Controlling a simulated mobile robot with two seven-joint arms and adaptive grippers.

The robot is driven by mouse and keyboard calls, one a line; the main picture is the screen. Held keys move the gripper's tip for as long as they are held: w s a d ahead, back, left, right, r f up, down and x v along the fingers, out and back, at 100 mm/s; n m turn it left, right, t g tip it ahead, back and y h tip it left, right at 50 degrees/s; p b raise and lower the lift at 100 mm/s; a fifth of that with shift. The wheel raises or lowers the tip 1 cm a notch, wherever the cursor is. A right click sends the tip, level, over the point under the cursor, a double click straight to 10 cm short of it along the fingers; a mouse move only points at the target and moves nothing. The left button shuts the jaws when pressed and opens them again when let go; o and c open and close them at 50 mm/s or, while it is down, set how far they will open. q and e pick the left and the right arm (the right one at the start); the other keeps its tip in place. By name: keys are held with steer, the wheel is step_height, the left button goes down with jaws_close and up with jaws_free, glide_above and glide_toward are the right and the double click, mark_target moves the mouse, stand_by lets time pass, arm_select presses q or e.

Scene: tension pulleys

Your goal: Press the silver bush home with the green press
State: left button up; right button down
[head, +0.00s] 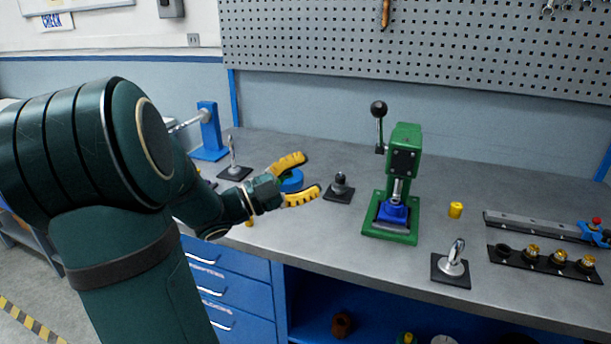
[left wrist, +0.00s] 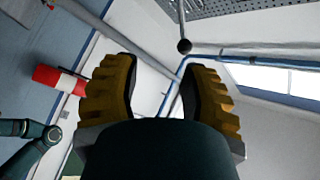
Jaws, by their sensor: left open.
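The green press (head: 404,165) stands upright on the bench. Its lever is raised, with a black knob (head: 379,109) on top. A blue piece (head: 392,214) sits on the press base under the silver ram (head: 397,188). I cannot pick out the silver bush for certain; any bush at the ram's foot is too small to tell. My left gripper (head: 303,176), with yellow fingers, is open to the left of the press, apart from it. In the left wrist view its fingers (left wrist: 158,88) are spread and empty, with a dark ball on a rod (left wrist: 184,46) beyond. My right gripper is out of view.
A blue round part (head: 291,181) shows behind my left fingers. A dark fitting on a black pad (head: 339,188) stands between gripper and press. A silver post on a pad (head: 451,267), a yellow cylinder (head: 456,210) and a black rack (head: 540,262) lie to the right.

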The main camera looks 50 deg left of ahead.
arm_select(q)
steer(key=v, duration=1.2)
steer(key=shift+f, duration=0.1)
